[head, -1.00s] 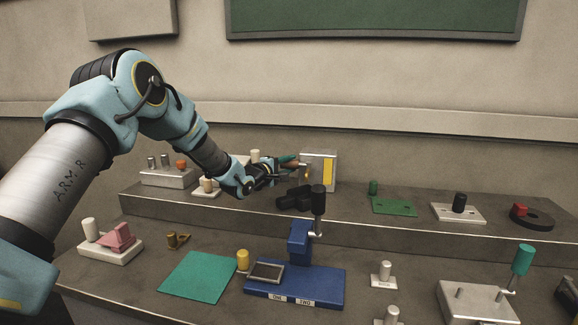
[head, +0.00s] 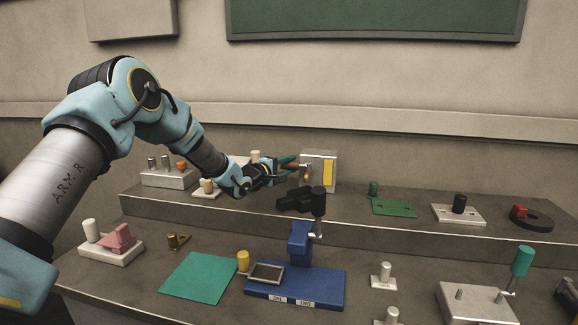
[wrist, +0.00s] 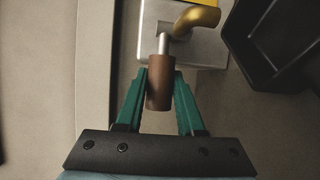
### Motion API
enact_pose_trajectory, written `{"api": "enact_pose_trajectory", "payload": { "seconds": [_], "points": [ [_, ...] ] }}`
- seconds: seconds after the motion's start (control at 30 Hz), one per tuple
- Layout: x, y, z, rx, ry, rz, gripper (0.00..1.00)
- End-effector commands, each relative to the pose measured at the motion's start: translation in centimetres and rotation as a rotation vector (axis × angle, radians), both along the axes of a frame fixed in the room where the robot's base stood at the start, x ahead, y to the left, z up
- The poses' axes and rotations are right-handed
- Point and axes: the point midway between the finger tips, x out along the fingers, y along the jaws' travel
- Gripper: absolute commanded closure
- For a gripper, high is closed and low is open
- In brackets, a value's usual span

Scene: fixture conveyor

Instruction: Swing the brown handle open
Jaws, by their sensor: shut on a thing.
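The brown handle (wrist: 160,82) is a short upright cylinder on a metal pin in the wrist view. The pin runs to a light grey metal box (wrist: 185,50), beside a curved brass hook (wrist: 196,19). My gripper (wrist: 160,82) has green fingers on both sides of the handle and is shut on it. In the head view my gripper (head: 287,164) is at the left side of the box (head: 313,158), which has a yellow panel (head: 327,173). The handle is small there and partly hidden by the fingers.
A black open tray (wrist: 275,45) lies close to the right of the box in the wrist view. The wall is close behind.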

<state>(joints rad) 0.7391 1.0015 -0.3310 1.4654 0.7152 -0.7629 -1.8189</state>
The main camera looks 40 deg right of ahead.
Motion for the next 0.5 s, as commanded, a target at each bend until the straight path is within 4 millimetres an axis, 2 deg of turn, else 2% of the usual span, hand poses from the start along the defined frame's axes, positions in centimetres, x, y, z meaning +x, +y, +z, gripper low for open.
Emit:
{"api": "enact_pose_trajectory", "payload": {
  "seconds": [0.5],
  "points": [
    [0.23,-0.37,0.08,0.0,-0.001,-0.076,1.0]
  ]
}}
